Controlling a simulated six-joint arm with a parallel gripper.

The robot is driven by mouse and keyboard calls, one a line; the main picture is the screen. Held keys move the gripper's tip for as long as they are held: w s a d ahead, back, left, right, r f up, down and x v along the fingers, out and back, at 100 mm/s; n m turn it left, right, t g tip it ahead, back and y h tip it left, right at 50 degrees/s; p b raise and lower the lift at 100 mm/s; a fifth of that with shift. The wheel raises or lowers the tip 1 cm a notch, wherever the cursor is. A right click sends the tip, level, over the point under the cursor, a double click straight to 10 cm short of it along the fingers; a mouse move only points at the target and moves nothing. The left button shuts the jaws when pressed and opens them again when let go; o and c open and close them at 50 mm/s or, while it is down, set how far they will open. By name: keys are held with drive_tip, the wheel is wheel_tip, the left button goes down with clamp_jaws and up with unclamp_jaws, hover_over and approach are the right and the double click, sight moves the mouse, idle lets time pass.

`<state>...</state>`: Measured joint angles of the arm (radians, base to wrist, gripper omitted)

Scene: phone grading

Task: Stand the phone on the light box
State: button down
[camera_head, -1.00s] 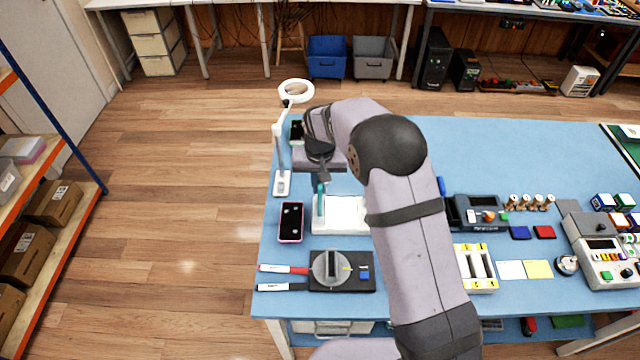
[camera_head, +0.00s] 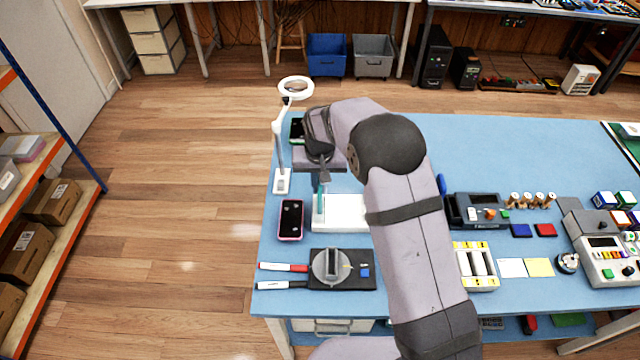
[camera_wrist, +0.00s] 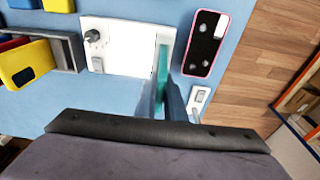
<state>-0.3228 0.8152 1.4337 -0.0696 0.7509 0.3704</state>
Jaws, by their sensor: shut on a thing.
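My gripper (camera_head: 320,182) points down and is shut on a thin teal phone (camera_head: 319,204), seen nearly edge-on. The phone is upright above the left part of the white light box (camera_head: 345,213). In the wrist view the teal phone (camera_wrist: 161,72) sits between my fingers (camera_wrist: 167,104), over the right part of the light box (camera_wrist: 125,66). I cannot tell whether its lower edge touches the box. My arm hides the right end of the light box in the head view.
A pink-edged phone (camera_head: 291,220) lies left of the light box. A magnifier lamp (camera_head: 282,180) stands behind it. A dark block with a grey dial (camera_head: 342,270) and two markers (camera_head: 283,276) are in front. A grey rack with yellow and other items (camera_wrist: 65,50) shows in the wrist view.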

idle(0.4)
drive_tip(key=c, duration=1.4)
unclamp_jaws()
drive_tip(key=shift+f, duration=0.1)
drive_tip(key=shift+c, duration=0.2)
drive_tip(key=shift+r+p, duration=0.55)
drive_tip(key=shift+r, duration=0.25)
drive_tip(key=shift+r, duration=0.2)
drive_tip(key=shift+r+p, duration=0.55)
drive_tip(key=shift+r, duration=0.1)
drive_tip(key=shift+r+p, duration=0.55)
drive_tip(key=shift+r, duration=0.1)
